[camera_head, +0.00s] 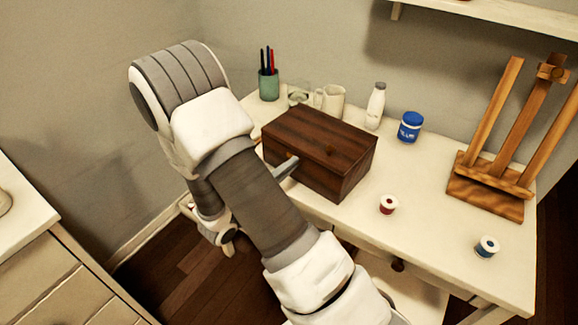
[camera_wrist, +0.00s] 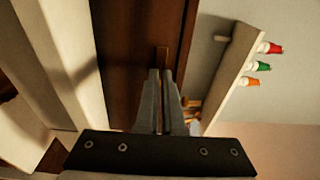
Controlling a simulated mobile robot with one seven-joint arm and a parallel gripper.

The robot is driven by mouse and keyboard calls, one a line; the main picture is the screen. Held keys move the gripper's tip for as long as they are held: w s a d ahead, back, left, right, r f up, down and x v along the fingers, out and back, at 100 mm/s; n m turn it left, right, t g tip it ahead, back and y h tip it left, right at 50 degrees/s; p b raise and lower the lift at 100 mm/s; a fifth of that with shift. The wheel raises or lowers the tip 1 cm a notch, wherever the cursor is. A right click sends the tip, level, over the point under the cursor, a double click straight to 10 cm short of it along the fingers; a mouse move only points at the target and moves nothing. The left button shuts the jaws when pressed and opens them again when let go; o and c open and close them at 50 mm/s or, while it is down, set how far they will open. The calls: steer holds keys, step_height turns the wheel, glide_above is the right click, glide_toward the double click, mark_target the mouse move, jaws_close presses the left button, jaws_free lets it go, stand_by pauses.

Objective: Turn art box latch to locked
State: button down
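The art box (camera_head: 310,140) is a dark brown wooden box with a closed lid, standing on the white desk. My gripper (camera_head: 290,167) is at the box's near left side in the head view, with its fingertips close to the wood. In the wrist view, the gripper's two grey fingers (camera_wrist: 160,72) are together with only a thin dark line between them. A small upright brown piece, which looks like the latch (camera_wrist: 162,57), shows just beyond the fingertips on the box face (camera_wrist: 125,60). I cannot tell whether the fingertips touch it.
A shelf (camera_head: 500,14) hangs above.

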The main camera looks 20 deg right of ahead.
steer(key=shift+r+m, duration=0.1)
steer(key=shift+m, duration=0.3)
steer(key=m+p, duration=0.1)
steer(key=m, duration=0.2)
steer(key=shift+m, duration=0.4)
steer(key=m, duration=0.4)
steer(key=shift+m+p, duration=0.3)
steer(key=m, duration=0.4)
steer(key=shift+m, duration=0.3)
steer(key=m+b, duration=0.1)
steer(key=m, duration=0.3)
steer(key=shift+b, duration=0.3)
steer(key=c, duration=1)
jaws_free()
steer(key=shift+c, duration=0.2)
